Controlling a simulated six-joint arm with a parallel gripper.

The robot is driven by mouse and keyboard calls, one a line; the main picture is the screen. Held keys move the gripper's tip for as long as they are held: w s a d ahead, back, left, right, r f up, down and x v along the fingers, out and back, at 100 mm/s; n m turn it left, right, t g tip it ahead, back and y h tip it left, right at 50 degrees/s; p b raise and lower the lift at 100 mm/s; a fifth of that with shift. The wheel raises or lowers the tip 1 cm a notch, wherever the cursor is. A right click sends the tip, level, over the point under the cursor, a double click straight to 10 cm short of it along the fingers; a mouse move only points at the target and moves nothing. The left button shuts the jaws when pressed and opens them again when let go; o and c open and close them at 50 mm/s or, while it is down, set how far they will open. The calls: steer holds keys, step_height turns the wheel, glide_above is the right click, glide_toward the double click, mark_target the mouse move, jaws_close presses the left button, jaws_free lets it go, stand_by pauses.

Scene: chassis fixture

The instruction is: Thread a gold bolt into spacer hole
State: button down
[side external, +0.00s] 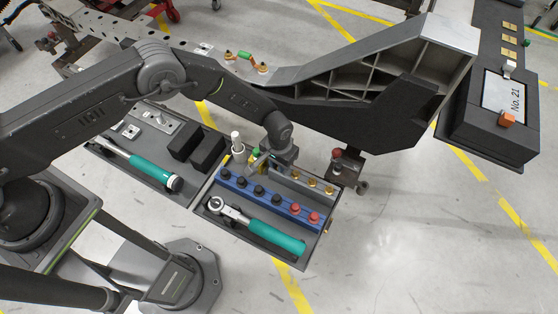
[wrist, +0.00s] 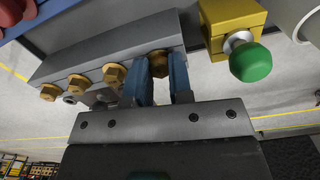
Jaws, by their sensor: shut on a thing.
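My gripper (wrist: 166,78) has its blue fingers shut on a gold bolt (wrist: 159,62) at the end of a grey bolt rack (wrist: 110,50). The bolt's head shows between the fingers, and its shank is hidden. Three other gold bolts (wrist: 114,75) stand in a row along the rack, also seen in the side view (side external: 312,182). In the side view, my gripper (side external: 256,168) is low over the tool tray, its fingertips hard to make out. The grey chassis arm (side external: 385,60) lies beyond. I cannot identify the spacer hole.
A blue rack (side external: 262,199) holds black and red knobs beside the bolt rack. A green-knobbed yellow block (wrist: 232,22) stands close to the right of my fingers. A ratchet with a teal handle (side external: 270,236) lies in the tray. Open floor lies right of the tray.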

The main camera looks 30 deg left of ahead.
steer(key=c, duration=0.9)
jaws_free()
steer(key=shift+c, duration=0.2)
steer(key=shift+r, duration=4)
